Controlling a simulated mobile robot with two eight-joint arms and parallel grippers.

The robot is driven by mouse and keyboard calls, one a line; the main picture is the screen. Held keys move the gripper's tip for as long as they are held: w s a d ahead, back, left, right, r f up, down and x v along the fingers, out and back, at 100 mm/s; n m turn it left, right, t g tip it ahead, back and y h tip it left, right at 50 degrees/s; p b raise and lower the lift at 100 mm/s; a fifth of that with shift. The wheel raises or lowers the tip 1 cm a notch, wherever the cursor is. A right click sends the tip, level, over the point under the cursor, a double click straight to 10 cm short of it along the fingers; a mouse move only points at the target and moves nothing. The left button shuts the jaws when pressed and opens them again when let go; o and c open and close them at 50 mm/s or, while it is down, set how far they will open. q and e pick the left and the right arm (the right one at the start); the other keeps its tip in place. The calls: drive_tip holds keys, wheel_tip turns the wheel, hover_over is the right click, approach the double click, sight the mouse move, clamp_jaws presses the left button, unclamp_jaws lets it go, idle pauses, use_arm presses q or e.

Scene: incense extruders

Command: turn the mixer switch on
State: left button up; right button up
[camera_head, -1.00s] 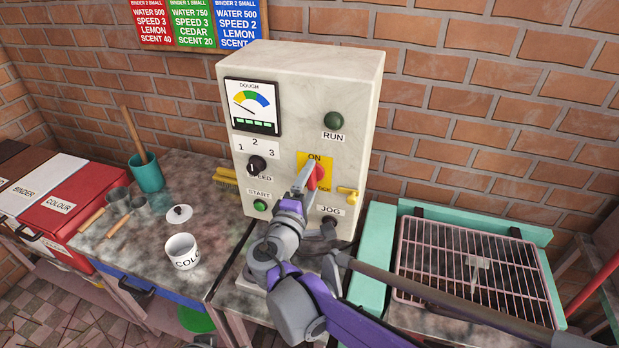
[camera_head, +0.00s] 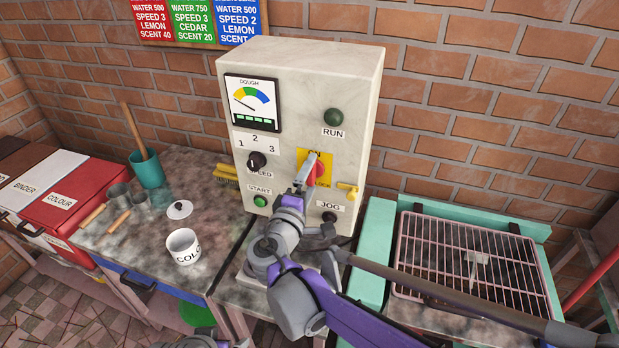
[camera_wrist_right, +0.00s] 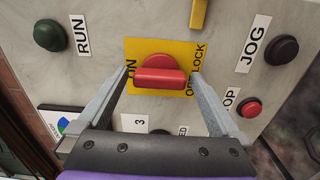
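The mixer switch is a red knob (camera_head: 318,172) on a yellow plate on the front of the pale mixer control box (camera_head: 312,72). The plate reads ON and OFF LOCK. In the right wrist view the red knob (camera_wrist_right: 160,78) has its bar lying along the line between the two labels. My right gripper (camera_head: 307,170) is at the plate and hides part of it. Its fingertips (camera_wrist_right: 162,73) stand spread on either side of the knob, close to the bar's ends; firm contact is not visible. My left gripper is not in view.
A dark RUN lamp (camera_head: 333,117), a speed dial (camera_head: 257,160), a green START button (camera_head: 260,200) and a small yellow handle (camera_head: 347,190) surround the switch. A white cup (camera_head: 183,246) stands left on the bench. A pink wire rack (camera_head: 470,262) lies right.

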drive_tip(key=shift+s, duration=0.1)
drive_tip(key=b+v, duration=0.1)
drive_tip(key=v, duration=0.9)
drive_tip(key=shift+s, duration=0.35)
drive_tip(key=s+d+f+m+g, duration=0.35)
drive_tip(key=d+f, duration=0.25)
drive_tip(key=d, duration=0.3)
drive_tip(key=s+d+f+m+g, duration=0.2)
drive_tip(key=d+f+g, duration=0.25)
drive_tip(key=d, duration=0.35)
drive_tip(key=s+d+f+m+g+y, duration=0.3)
drive_tip(key=s+f+m+y, duration=0.2)
drive_tip(key=s, duration=0.8)
wheel_tip(320, 180, down, 5)
drive_tip(key=m, duration=0.3)
drive_tip(key=shift+d+r+m+g+y, duration=0.2)
drive_tip(key=shift+d+m+g+y, duration=0.1)
drive_tip(key=shift+m+g, duration=0.1)
